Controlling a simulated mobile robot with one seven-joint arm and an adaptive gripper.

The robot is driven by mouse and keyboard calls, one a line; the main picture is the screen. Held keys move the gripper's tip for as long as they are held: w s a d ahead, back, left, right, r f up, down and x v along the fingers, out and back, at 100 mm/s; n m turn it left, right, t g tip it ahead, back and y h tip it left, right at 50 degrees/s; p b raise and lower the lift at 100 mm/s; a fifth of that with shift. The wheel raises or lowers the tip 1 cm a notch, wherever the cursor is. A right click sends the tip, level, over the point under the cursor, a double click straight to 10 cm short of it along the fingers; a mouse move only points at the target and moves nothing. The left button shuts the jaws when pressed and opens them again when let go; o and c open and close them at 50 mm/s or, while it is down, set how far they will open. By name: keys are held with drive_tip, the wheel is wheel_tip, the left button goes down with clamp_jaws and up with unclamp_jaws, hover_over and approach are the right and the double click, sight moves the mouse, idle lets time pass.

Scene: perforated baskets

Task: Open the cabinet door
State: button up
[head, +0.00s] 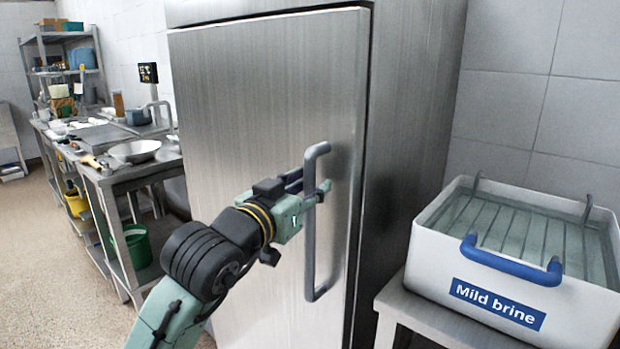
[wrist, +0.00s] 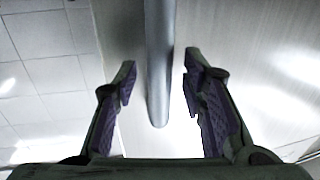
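The tall steel cabinet's door (head: 250,110) fills the middle of the head view and looks closed, with a dark seam along its right edge. A grey vertical bar handle (head: 310,245) stands out from the door near that edge. My gripper (head: 322,190) is at the upper-middle part of the handle. In the wrist view, the handle (wrist: 158,60) runs between the two open fingers of my gripper (wrist: 160,72). Gaps show on both sides of the bar, so neither finger visibly touches it. The far finger is partly hidden in the head view.
A white tub labelled "Mild brine" (head: 447,268) with a blue handle stands on a low steel table (head: 410,320) right of the cabinet. A steel worktable with a bowl (head: 135,151) and a green bucket (head: 136,248) is at left. Open floor (head: 60,280) lies at lower left.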

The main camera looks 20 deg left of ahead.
drive_tip(key=shift+w+d, duration=0.1)
drive_tip(key=shift+w, duration=0.4)
clamp_jaws()
idle(0.6)
